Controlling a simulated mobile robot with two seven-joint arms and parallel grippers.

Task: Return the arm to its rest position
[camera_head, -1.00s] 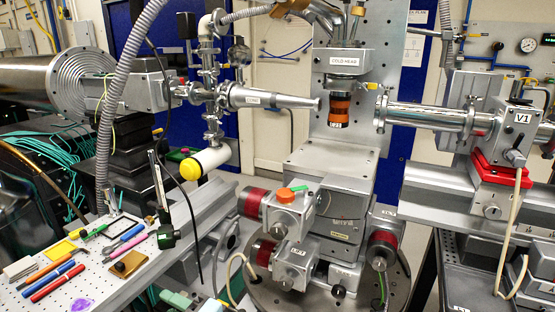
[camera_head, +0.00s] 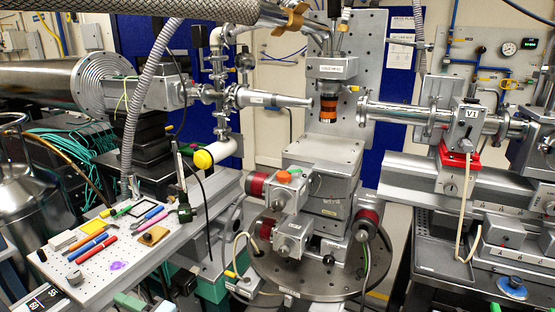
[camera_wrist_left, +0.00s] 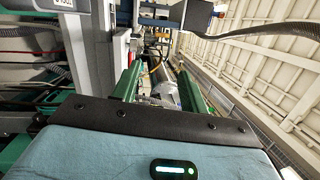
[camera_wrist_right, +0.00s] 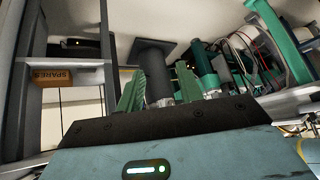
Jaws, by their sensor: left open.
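My left gripper (camera_wrist_left: 162,88) shows in the left wrist view with its two green fingers apart and nothing held between them. A grey cylindrical part is visible beyond the gap. My right gripper (camera_wrist_right: 160,90) shows in the right wrist view, its green fingers also apart and empty. A dark column (camera_wrist_right: 153,60) stands behind that gap. I cannot make out either gripper for certain in the head view. Which arm the task means cannot be told from these frames.
A perforated tool board (camera_head: 85,283) with pens and tools lies at left. The round sample stage (camera_head: 300,281) stands centre, below the cold head (camera_head: 329,68). The right beam pipe with valve V1 (camera_head: 466,123) is beside it. A shelf with a spares box (camera_wrist_right: 52,77) is near my right wrist.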

